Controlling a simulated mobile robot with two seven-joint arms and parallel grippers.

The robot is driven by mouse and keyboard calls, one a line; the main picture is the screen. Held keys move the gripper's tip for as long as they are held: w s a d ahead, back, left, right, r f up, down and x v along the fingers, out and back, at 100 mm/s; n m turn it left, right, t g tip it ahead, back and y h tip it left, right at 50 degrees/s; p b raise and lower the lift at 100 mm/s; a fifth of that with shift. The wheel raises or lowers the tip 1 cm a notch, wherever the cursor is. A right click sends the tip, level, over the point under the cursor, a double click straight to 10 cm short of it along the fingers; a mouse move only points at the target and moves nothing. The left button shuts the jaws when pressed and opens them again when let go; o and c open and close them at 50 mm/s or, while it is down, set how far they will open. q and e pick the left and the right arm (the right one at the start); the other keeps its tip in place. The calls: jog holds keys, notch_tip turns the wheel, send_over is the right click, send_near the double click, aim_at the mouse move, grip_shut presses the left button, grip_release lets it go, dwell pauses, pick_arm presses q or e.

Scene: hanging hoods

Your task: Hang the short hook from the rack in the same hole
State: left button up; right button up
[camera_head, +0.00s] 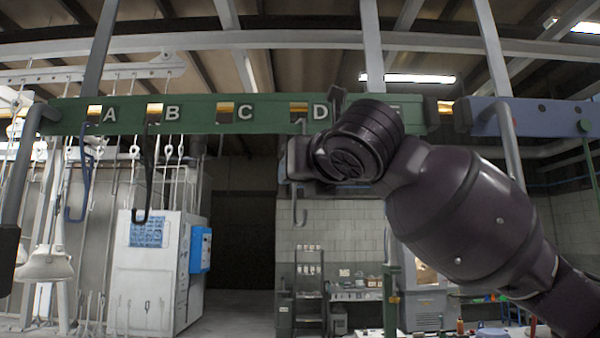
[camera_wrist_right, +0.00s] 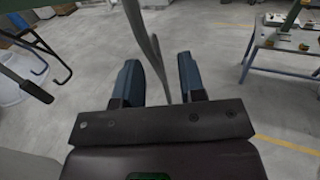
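The green rack beam (camera_head: 262,115) carries the letters A, B, C and D, with a hole left of each. A grey hook (camera_head: 300,207) hangs below the hole by D, its curved end showing under my right gripper (camera_head: 293,160). In the right wrist view, the grey hook (camera_wrist_right: 152,48) runs between the two spread fingers of my right gripper (camera_wrist_right: 160,80), with a gap visible beside it. A blue hook (camera_head: 82,180) hangs at A and a black hook (camera_head: 149,175) at B. I cannot tell which is the short hook. My left gripper is not in view.
My right arm covers the beam right of D. A blue beam (camera_head: 545,119) continues at the right. A white cabinet (camera_head: 146,270) stands below at the left. In the wrist view, a blue-legged table (camera_wrist_right: 290,50) stands at upper right, with open grey floor around it.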

dwell(0.3)
jog(key=b+v, duration=0.2)
jog(key=v, duration=0.8)
jog(key=shift+s, duration=0.35)
jog(key=shift+d, duration=0.15)
